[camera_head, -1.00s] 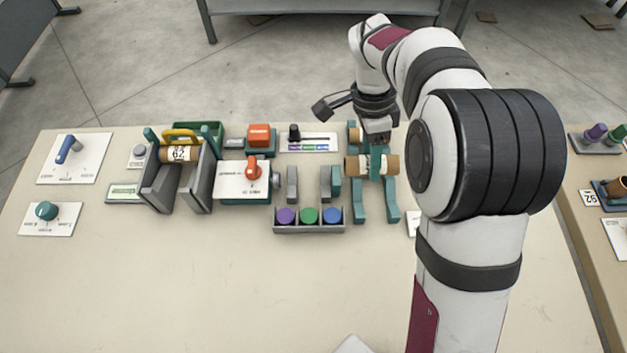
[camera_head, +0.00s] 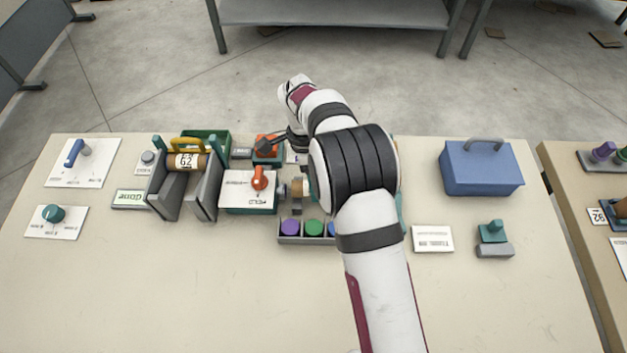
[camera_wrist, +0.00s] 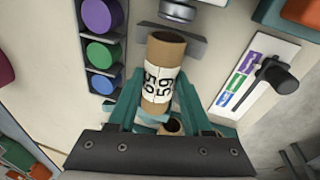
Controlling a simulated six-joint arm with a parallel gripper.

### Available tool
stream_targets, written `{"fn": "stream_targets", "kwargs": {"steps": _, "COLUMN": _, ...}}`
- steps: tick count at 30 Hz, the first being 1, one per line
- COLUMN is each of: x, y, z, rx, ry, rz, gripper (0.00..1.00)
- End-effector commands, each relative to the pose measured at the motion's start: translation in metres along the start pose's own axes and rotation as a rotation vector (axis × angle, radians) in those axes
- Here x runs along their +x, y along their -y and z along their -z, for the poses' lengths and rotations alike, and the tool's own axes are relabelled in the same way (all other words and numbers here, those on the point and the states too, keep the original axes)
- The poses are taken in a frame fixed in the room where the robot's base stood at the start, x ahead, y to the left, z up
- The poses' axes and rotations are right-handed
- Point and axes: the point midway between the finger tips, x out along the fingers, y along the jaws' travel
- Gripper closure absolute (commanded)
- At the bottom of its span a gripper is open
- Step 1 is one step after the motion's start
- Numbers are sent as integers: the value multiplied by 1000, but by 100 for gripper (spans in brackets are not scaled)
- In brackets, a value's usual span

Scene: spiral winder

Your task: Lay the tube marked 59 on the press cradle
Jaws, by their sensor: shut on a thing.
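My gripper (camera_wrist: 158,88) is shut on a brown cardboard tube with a white label marked 59 (camera_wrist: 160,85), seen in the wrist view. The tube's far end overlaps a grey upright plate (camera_wrist: 190,40) beside a round metal ram (camera_wrist: 177,10). I take this plate for part of the press cradle. I cannot tell whether the tube touches it. In the head view the brown tube end (camera_head: 297,186) shows beside the press box (camera_head: 248,191), while my arm hides the gripper fingers and most of the cradle. Another tube end (camera_wrist: 172,126) shows below the held tube.
A tube marked 62 (camera_head: 187,162) lies between grey plates at left. A tray of purple, green and blue pieces (camera_head: 313,240) stands in front of the press. A slider panel (camera_wrist: 255,75) is close to the right in the wrist view.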

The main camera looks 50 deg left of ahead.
Motion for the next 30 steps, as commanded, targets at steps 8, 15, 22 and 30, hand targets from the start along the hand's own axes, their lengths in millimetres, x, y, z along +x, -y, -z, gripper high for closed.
{"fn": "stream_targets", "kwargs": {"steps": 8, "x": 8, "y": 1, "z": 0, "rx": 0, "ry": 0, "rz": -1, "gripper": 100}}
{"fn": "stream_targets", "kwargs": {"steps": 15, "x": 11, "y": 2, "z": -1, "rx": 0, "ry": 0, "rz": 0, "gripper": 38}}
{"fn": "stream_targets", "kwargs": {"steps": 22, "x": 11, "y": 2, "z": -1, "rx": 0, "ry": 0, "rz": 0, "gripper": 20}}
{"fn": "stream_targets", "kwargs": {"steps": 30, "x": -5, "y": 0, "z": 0, "rx": 0, "ry": 1, "rz": 3, "gripper": 20}}
